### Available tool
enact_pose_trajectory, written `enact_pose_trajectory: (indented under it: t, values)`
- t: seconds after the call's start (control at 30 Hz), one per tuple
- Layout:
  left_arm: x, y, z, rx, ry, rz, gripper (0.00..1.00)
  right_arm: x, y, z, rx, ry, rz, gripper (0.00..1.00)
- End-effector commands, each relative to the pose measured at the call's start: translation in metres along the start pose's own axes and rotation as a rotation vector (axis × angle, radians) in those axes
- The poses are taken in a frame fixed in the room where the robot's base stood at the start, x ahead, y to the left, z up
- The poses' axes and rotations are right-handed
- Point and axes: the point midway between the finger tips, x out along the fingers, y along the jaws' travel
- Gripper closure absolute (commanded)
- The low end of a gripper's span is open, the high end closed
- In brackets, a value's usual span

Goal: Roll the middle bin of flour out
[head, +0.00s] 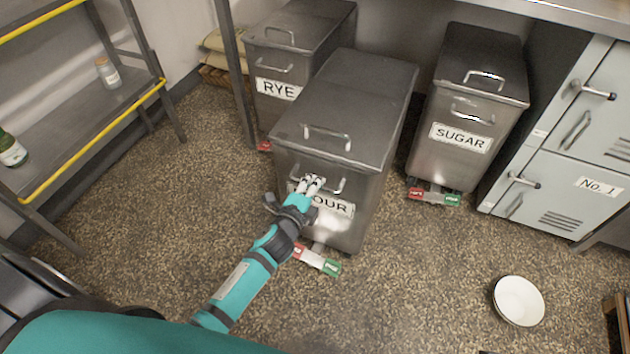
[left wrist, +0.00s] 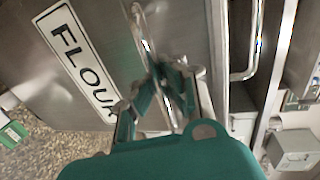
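The flour bin (head: 345,105) is a grey metal bin with a lid and a FLOUR label, standing between the rye and sugar bins. Its front stands farther out on the floor than theirs. My left gripper (head: 312,184) is at the bin's front handle (head: 338,187), covering part of the label. In the left wrist view the fingers (left wrist: 164,88) close around the handle bar (left wrist: 143,35), beside the FLOUR label (left wrist: 80,58). A red and green pedal pair (head: 317,260) shows at the bin's foot. My right gripper is out of view.
The rye bin (head: 277,60) stands at back left and the sugar bin (head: 467,105) at right. Grey lockers (head: 570,190) stand farther right. A shelf rack (head: 100,105) is at left. A white bowl (head: 519,301) lies on the floor at lower right. Speckled floor in front is otherwise open.

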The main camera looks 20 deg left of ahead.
Motion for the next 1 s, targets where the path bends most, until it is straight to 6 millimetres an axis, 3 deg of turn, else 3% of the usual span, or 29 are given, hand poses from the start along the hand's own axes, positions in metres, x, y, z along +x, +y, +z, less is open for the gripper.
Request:
enact_pose_trajectory:
  t: [0.3, 0.6, 0.87, 1.0]
  values:
    - [-0.001, -0.001, 0.000, 0.001, 0.000, -0.002, 1.00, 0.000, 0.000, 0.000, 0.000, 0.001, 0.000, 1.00]
    - [-0.001, -0.001, 0.000, 0.001, 0.001, -0.001, 0.64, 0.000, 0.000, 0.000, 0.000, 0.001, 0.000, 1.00]
    - [-0.001, 0.000, 0.000, 0.001, 0.001, -0.001, 0.64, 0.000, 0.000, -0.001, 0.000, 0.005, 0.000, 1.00]
    - [-0.013, 0.001, 0.000, 0.001, 0.001, 0.000, 0.64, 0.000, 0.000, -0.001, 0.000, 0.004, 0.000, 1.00]
